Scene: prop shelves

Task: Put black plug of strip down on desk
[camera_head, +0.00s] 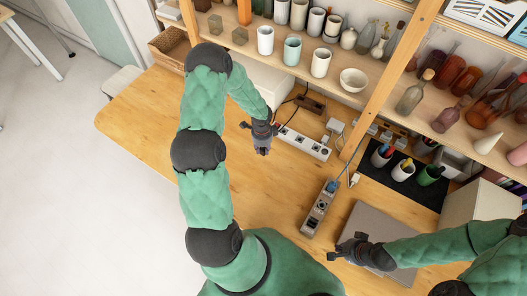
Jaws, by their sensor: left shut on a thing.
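A white power strip (303,143) lies slantwise on the wooden desk (150,118), below the shelves. My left gripper (262,150) is just left of the strip's left end, above the desk. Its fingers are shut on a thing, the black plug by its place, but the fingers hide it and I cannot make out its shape. Black cable (290,101) runs near the strip's upper left end. I cannot tell the gripper's height above the desk. My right gripper (334,254) is at the left edge of a grey flat slab; its fingers are too small to judge.
A grey strip-like device (319,208) with a blue plug (331,186) lies right of the middle. The grey slab (376,222) and a black mat (376,181) with pen cups lie further right. A shelf post (372,108) stands behind. The left desk is clear.

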